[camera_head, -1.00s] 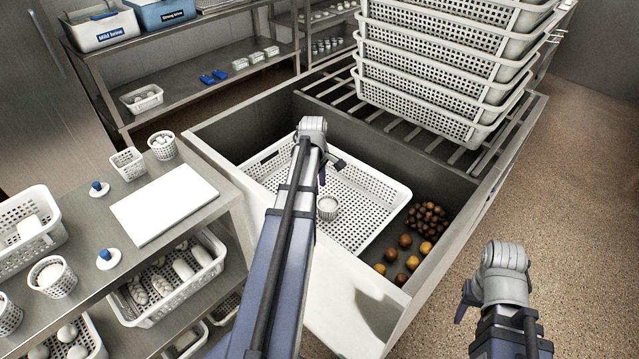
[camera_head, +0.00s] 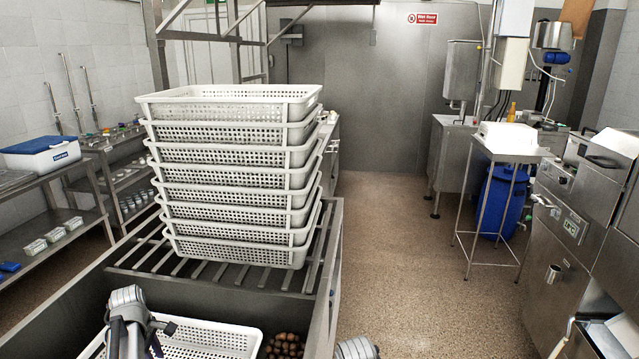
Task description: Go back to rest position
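My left arm comes in at the bottom left, and my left gripper (camera_head: 158,338) is a small dark shape beside its grey wrist. It hangs over the white perforated basket (camera_head: 225,335) in the steel trough; whether its fingers are open or shut is too small to tell. Only a grey rounded joint of my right arm (camera_head: 357,348) shows at the bottom edge, just right of the trough's wall; the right gripper's fingers are out of frame.
A tall stack of white perforated baskets (camera_head: 232,190) stands on a slatted rack (camera_head: 130,262) behind the trough. Round brown items (camera_head: 285,346) lie right of the basket. Shelves stand at left. Steel machines and a small table (camera_head: 512,150) stand at right. The speckled floor (camera_head: 400,250) between is clear.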

